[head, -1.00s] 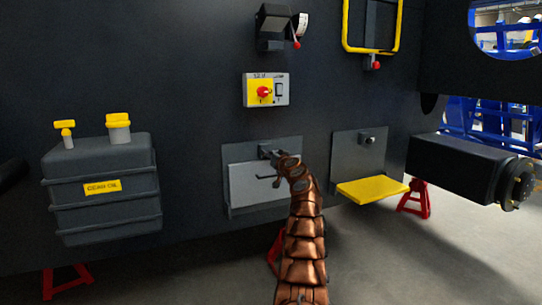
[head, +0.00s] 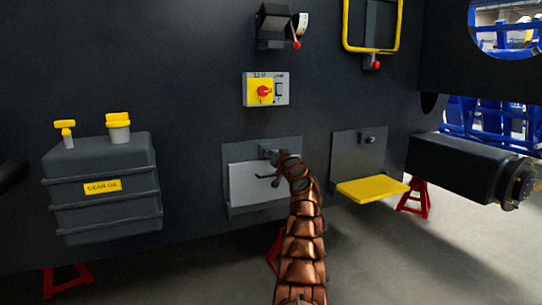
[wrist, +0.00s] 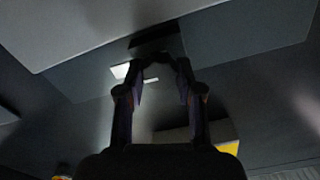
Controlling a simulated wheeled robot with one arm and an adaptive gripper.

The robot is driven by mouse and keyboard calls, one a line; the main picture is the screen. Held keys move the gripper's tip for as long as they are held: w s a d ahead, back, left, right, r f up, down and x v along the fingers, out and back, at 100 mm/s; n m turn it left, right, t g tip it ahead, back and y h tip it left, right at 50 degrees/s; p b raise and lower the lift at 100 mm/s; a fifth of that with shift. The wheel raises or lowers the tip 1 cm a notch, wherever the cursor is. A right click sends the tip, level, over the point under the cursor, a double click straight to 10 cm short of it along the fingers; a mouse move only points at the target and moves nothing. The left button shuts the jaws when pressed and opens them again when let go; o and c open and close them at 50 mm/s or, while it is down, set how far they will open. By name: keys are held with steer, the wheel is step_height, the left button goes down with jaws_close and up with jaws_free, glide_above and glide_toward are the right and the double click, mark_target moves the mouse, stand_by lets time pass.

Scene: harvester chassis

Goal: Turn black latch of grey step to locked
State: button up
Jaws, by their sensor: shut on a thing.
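The grey step (head: 255,187) is folded up flat against its grey backing plate on the dark wall, in the head view. The black latch (head: 265,151) is at the step's top edge, partly hidden by my gripper (head: 274,166). My gripper reaches in from the lower right, its fingers at the latch. In the wrist view my gripper (wrist: 158,70) has its fingertips around a dark part, and it is shut on the latch. That view is dim, and the latch's exact angle cannot be told.
A similar plate to the right carries a lowered yellow step (head: 372,189). A yellow and red switch box (head: 265,90) is above. A dark gear oil tank (head: 100,190) is at left. Red stands (head: 416,199) are on the floor.

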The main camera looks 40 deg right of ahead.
steer(key=shift+m, duration=0.3)
steer(key=m+p, duration=0.1)
steer(key=m, duration=0.2)
steer(key=shift+m, duration=0.4)
steer(key=m+p, duration=0.1)
steer(key=m, duration=0.4)
steer(key=shift+d+m+p, duration=0.15)
steer(key=shift+m+p, duration=0.15)
steer(key=shift+p, duration=0.05)
steer(key=m+p, duration=0.1)
steer(key=m, duration=0.4)
steer(key=shift+f+p, duration=0.2)
steer(key=shift+p, duration=0.15)
steer(key=shift+f+m+p, duration=0.1)
steer(key=shift+m+p, duration=0.3)
steer(key=shift+m, duration=0.8)
steer(key=o, duration=1.2)
steer(key=shift+c, duration=0.2)
